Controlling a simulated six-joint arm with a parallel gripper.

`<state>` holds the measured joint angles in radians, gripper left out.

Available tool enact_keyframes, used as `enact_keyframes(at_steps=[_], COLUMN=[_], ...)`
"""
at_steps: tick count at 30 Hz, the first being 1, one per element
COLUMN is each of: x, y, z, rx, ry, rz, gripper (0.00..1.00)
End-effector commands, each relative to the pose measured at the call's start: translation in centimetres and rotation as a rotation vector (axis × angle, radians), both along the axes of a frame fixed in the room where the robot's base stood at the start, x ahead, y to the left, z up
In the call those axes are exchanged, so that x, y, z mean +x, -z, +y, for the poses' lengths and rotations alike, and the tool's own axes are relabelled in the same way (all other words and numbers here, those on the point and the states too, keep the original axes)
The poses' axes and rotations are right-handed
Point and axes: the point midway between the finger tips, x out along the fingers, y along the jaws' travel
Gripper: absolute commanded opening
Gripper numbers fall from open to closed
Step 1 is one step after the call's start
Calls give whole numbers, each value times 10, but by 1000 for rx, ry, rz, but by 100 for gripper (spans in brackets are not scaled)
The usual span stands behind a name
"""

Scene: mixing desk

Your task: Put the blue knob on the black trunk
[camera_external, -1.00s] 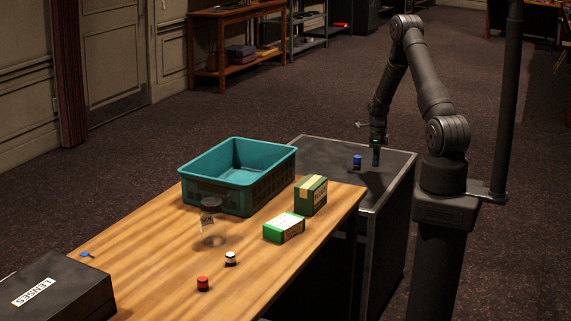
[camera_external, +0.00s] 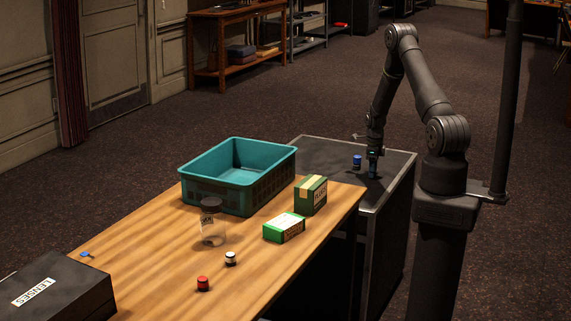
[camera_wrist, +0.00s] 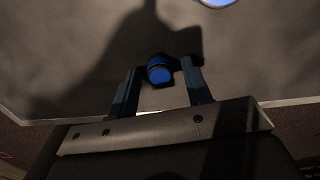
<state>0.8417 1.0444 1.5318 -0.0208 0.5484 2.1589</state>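The black trunk (camera_external: 324,154) has metal edges and a flat dark top, and stands beyond the wooden table. My gripper (camera_external: 373,174) points down over its top, near the right side. In the wrist view my gripper (camera_wrist: 160,76) has its fingertips on both sides of the small blue knob (camera_wrist: 160,74), closed on it. In the external view the fingers hide the knob. The fingertips are close to the trunk's top; I cannot tell whether the knob touches it. The trunk's top (camera_wrist: 60,60) fills most of the wrist view, with my shadow on it.
A blue cylinder (camera_external: 357,161) stands on the trunk just left of my gripper; its top (camera_wrist: 218,2) shows at the wrist view's upper edge. The table holds a teal crate (camera_external: 232,178), green boxes (camera_external: 284,228), a clear jar (camera_external: 212,230), small cylinders and a lens case (camera_external: 58,287).

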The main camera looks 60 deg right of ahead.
Motion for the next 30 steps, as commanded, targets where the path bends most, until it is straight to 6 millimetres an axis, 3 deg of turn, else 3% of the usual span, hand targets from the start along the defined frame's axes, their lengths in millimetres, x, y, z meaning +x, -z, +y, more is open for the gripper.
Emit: enact_keyframes(at_steps=[11,30], x=[0,0], y=[-6,-112], z=[0,2], rx=[-1,-2], ry=[0,0], rz=[-1,-1], gripper=[45,45])
